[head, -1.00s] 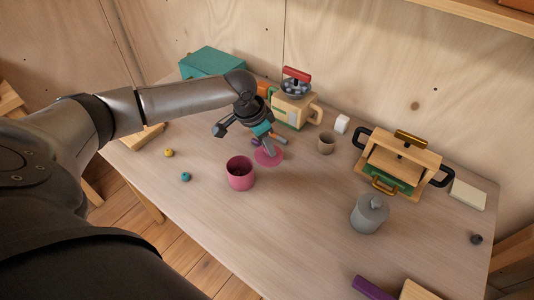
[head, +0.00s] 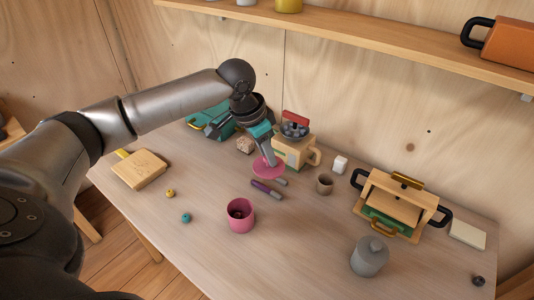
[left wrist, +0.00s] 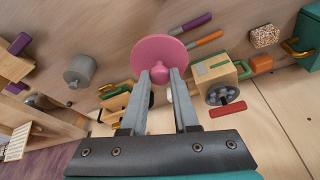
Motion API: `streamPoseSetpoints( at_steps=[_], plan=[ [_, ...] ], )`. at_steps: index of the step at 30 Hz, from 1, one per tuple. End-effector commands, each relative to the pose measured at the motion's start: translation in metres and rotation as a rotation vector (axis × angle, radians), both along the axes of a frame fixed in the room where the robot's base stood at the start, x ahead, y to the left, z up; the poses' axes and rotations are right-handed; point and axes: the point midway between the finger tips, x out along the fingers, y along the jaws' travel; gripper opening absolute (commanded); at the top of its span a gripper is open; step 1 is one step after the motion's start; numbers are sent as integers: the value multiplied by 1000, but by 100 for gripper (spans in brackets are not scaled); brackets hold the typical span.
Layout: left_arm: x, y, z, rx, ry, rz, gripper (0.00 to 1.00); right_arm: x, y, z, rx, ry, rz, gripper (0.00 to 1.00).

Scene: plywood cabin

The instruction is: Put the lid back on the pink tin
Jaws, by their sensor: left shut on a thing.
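The pink tin (head: 240,217) stands upright and open on the table, with something small and dark inside it. My left gripper (head: 273,162) is shut on the knob of the pink lid (head: 262,170). The lid is behind the tin and a little to its right, apart from it, and appears raised above the table. In the left wrist view the round lid (left wrist: 150,50) shows with its knob between the fingertips (left wrist: 160,76). The tin is not seen there. My right gripper is not in view.
Markers (head: 266,188) lie between lid and tin. A grey lidded jar (head: 369,257) stands front right. Yellow (head: 169,193) and teal (head: 186,217) beads lie left of the tin.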

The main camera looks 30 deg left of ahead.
Motion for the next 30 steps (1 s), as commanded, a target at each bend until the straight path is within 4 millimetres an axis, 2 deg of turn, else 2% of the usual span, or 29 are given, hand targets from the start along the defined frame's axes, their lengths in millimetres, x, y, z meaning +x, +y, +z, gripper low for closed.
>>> streamPoseSetpoints(
  at_steps=[4, 7, 11, 15, 21, 30],
  plan=[
    [0, -4, 1, 0, -1, 3, 0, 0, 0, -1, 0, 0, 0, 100],
    [-3, -16, 5, -1, -4, 24, 0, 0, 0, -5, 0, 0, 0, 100],
    [-11, -46, 17, -2, -8, 88, 0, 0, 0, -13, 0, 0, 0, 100],
    [-28, -80, 34, 1, -10, 189, 0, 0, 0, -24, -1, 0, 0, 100],
    [-56, -111, 53, 1, -9, 343, 0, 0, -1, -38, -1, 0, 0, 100],
    [-77, -123, 64, 1, -2, 466, 0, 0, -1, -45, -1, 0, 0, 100]
  ],
)
